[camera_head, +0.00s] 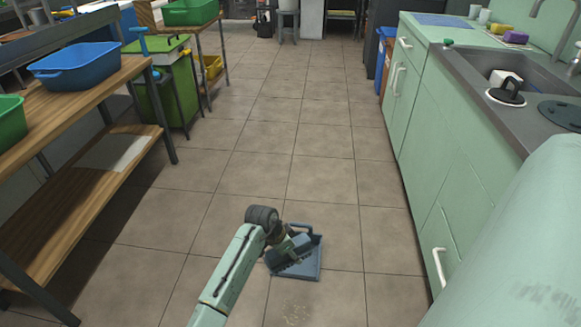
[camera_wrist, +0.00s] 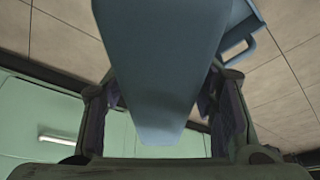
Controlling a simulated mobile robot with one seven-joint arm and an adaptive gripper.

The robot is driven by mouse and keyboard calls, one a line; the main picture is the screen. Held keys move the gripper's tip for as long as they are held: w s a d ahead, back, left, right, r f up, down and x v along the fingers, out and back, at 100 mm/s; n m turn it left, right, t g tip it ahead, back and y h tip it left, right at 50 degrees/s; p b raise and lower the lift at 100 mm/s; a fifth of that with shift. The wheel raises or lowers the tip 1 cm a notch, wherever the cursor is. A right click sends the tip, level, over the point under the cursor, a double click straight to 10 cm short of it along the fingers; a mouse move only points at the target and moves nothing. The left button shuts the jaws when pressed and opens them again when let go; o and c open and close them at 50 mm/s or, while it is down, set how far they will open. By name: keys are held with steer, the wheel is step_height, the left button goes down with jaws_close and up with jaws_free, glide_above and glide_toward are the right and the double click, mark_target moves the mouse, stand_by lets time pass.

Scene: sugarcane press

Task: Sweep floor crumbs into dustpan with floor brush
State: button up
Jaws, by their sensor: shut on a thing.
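A blue-grey dustpan (camera_head: 309,262) lies on the tiled floor in the middle of the head view, with its handle side away from me. My gripper (camera_head: 280,245) is low at the dustpan's left side. It is shut on the blue floor brush (camera_head: 297,256), whose dark bristles show over the pan. In the wrist view the brush's handle (camera_wrist: 160,80) sits between my two fingers (camera_wrist: 165,115), and part of the dustpan (camera_wrist: 238,45) shows behind it. Faint pale crumbs (camera_head: 296,314) lie on the floor in front of the dustpan, near the bottom edge of the head view.
A mint-green cabinet (camera_head: 440,150) with a sink runs along the right. A wooden shelf table (camera_head: 75,200) with a blue tub (camera_head: 75,63) stands at the left. A green bin (camera_head: 170,95) is behind it. The tiled aisle between (camera_head: 300,110) is clear.

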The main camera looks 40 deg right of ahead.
steer(key=s+a+f+m+g+y+b, duration=0.15)
steer(key=s+a+f+m, duration=0.3)
steer(key=f, duration=0.55)
steer(key=s+a+f+m+g+b, duration=0.1)
steer(key=s+a+f+m+b, duration=0.35)
steer(key=f, duration=0.55)
steer(key=shift+n, duration=0.5)
steer(key=f+b, duration=0.2)
steer(key=f, duration=0.1)
steer(key=s+f+b, duration=0.1)
steer(key=f+b, duration=0.2)
steer(key=f, duration=0.1)
steer(key=f+b, duration=0.3)
steer(key=f, duration=0.1)
steer(key=shift+s+a, duration=0.15)
steer(key=shift+a, duration=0.25)
steer(key=shift+f+b, duration=0.25)
steer(key=shift+b, duration=0.05)
